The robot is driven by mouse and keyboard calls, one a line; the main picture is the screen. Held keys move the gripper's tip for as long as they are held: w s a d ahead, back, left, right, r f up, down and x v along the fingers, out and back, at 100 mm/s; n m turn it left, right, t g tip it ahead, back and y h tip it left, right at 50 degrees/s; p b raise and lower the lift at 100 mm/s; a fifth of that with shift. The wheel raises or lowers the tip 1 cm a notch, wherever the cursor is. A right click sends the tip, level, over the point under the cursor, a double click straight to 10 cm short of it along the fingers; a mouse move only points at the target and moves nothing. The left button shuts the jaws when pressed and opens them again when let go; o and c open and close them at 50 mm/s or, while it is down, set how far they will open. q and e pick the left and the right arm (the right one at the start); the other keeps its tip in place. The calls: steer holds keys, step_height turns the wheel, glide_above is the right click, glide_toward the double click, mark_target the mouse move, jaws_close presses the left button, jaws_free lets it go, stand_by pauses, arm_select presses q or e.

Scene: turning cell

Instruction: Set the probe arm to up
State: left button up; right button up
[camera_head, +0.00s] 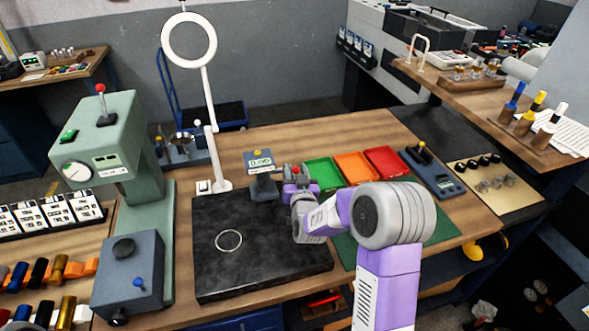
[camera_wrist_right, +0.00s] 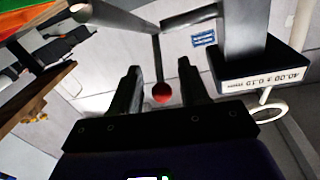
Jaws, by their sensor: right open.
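The gauge (camera_head: 261,172) with a small digital display stands at the back of the black plate (camera_head: 215,265). A red ball knob (camera_head: 295,170) shows just right of the gauge. In the right wrist view, the red ball (camera_wrist_right: 162,94) is at the end of a thin grey rod (camera_wrist_right: 157,62), which joins thicker grey bars. I cannot tell the probe arm's position. My right gripper (camera_head: 294,180) is beside the gauge. It is open, with its dark fingers (camera_wrist_right: 161,88) on either side of the ball, apparently apart from it. My left gripper is out of view.
Green (camera_head: 325,172), orange (camera_head: 356,167) and red (camera_head: 387,161) trays lie right of the gauge. A ring-lamp stand (camera_head: 213,155) rises behind left. A green machine (camera_head: 110,150) and a grey-blue box (camera_head: 128,275) stand left. The plate is bare except for a ring (camera_head: 229,231).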

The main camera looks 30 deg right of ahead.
steer(key=shift+w+d, duration=0.2)
steer(key=shift+w, duration=0.2)
steer(key=shift+c, duration=0.2)
jaws_close()
